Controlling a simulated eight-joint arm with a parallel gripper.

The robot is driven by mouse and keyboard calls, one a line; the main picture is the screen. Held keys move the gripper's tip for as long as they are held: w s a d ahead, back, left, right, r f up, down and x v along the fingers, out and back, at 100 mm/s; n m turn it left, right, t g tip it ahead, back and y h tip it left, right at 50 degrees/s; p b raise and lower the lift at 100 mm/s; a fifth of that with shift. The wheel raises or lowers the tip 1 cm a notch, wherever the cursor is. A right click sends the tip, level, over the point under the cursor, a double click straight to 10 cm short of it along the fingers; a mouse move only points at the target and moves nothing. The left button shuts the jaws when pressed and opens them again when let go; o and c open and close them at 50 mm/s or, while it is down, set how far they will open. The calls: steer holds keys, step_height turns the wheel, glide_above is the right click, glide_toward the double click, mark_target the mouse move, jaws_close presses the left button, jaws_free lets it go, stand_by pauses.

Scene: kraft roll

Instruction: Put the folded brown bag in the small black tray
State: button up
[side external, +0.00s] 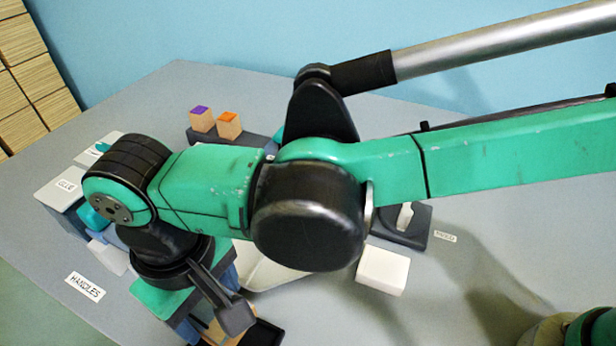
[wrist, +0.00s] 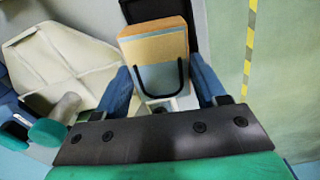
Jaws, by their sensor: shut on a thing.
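In the wrist view the folded brown bag (wrist: 153,47) is a flat tan block with an orange-brown top edge and a dark U-shaped handle on its pale face. My gripper (wrist: 158,75) has its blue fingers on both sides of the bag and is shut on it. The small black tray (wrist: 147,8) shows just beyond the bag, partly hidden by it. In the side external view, my arm hides most of the bag (side external: 214,333), and a corner of the black tray (side external: 264,334) shows beside it. I cannot tell whether the bag touches the tray.
Yellow-and-black tape (wrist: 249,45) marks the right. A white block (side external: 383,270), a dark holder (side external: 412,232) and blocks with purple (side external: 202,118) and orange (side external: 228,124) tops stand farther off. A "HANDLES" label (side external: 85,287) lies on clear table.

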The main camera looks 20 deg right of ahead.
steer(key=shift+s+a+f+n, duration=0.1)
steer(key=shift+s+f+n, duration=0.3)
steer(key=shift+n, duration=0.3)
steer(key=shift+f, duration=2.5)
steer(key=shift+f, duration=0.75)
steer(key=o, duration=1.3)
steer(key=shift+r, duration=0.1)
